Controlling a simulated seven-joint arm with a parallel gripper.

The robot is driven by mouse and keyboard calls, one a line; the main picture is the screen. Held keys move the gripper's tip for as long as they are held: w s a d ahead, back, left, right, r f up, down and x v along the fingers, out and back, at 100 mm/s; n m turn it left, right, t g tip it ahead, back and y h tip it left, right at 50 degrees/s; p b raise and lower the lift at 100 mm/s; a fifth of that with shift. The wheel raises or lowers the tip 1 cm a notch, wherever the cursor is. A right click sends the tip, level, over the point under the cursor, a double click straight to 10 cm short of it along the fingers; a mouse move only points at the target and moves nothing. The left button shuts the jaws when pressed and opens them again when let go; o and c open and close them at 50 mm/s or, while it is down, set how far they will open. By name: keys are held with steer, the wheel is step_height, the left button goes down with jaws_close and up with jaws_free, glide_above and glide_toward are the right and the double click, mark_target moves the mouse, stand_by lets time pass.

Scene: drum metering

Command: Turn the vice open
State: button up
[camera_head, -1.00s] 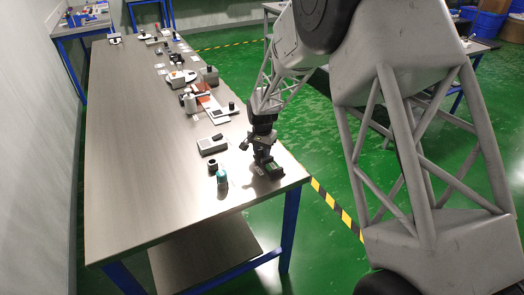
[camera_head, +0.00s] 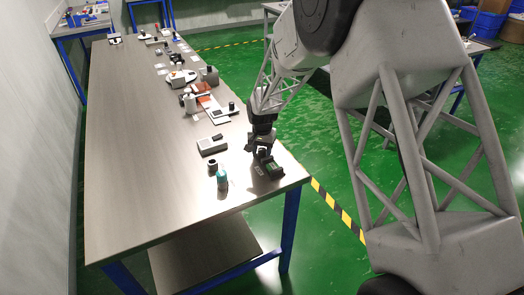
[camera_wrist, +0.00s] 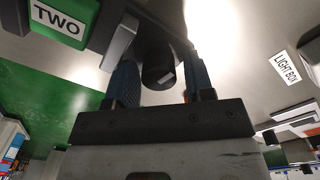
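The vice (camera_head: 272,169), a small dark block with some green on it, sits near the right front corner of the long table. In the wrist view a green and dark block labelled "TWO" (camera_wrist: 58,22) shows at top left, with grey metal parts beside it. My gripper (camera_head: 261,154) points down at the vice in the head view. In the wrist view its two blue-grey fingers (camera_wrist: 161,80) stand apart, one on each side of a dark round knob (camera_wrist: 158,72). Whether they press on the knob is unclear. The vice jaws are not clearly visible.
A teal bottle-like piece (camera_head: 222,180) and a dark cup-like piece (camera_head: 212,167) stand left of the vice. A grey box (camera_head: 212,145) lies behind them. More items line the table's far right side. The table's left half (camera_head: 135,170) is clear.

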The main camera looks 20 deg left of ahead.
mark_target(262, 149)
steer(key=shift+o, duration=0.2)
steer(key=shift+d, duration=0.1)
steer(key=shift+r, duration=4)
steer(key=shift+c, duration=1.4)
steer(key=m, duration=0.6)
steer(key=shift+f+m, duration=0.2)
steer(key=shift+m, duration=0.1)
steer(key=shift+f, duration=3.9)
